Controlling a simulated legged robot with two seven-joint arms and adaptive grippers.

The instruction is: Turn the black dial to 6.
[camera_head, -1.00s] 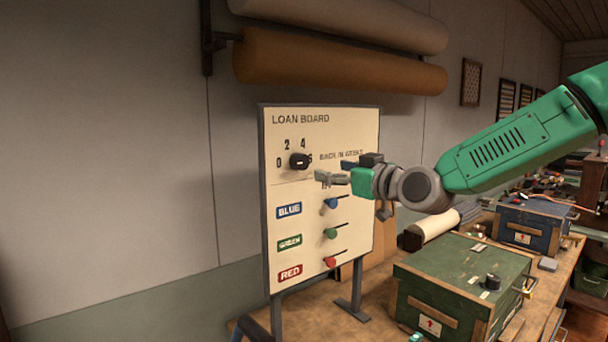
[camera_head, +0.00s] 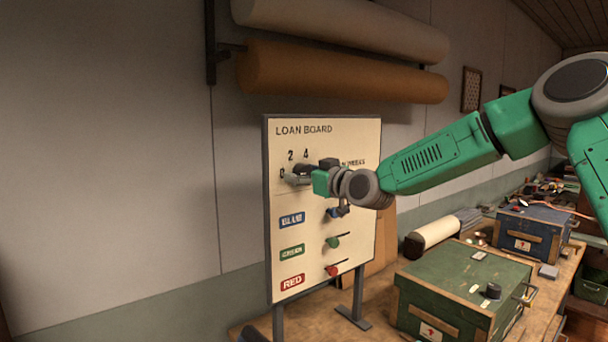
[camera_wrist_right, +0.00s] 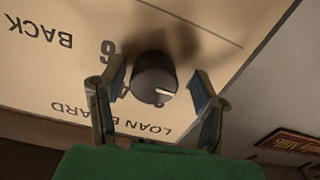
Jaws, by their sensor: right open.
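The black dial (camera_wrist_right: 153,80) is on the upper part of the loan board (camera_head: 350,132), under the printed 2 and 4. In the right wrist view it sits between the two spread fingers of my right gripper (camera_wrist_right: 157,74). I see a gap on each side of it. The board appears upside down there, with a 6 (camera_wrist_right: 107,50) at the dial's upper left. The dial's white mark points right, away from the 6. In the head view my right gripper (camera_head: 298,175) is at the dial and largely hides it. My left gripper is out of view.
Below the dial are blue, green (camera_head: 333,242) and red (camera_head: 331,271) sliders. A green crate (camera_head: 450,272) with a black knob and a blue crate (camera_head: 530,225) stand on the bench at right. Fabric rolls (camera_head: 340,72) hang on the wall above the board.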

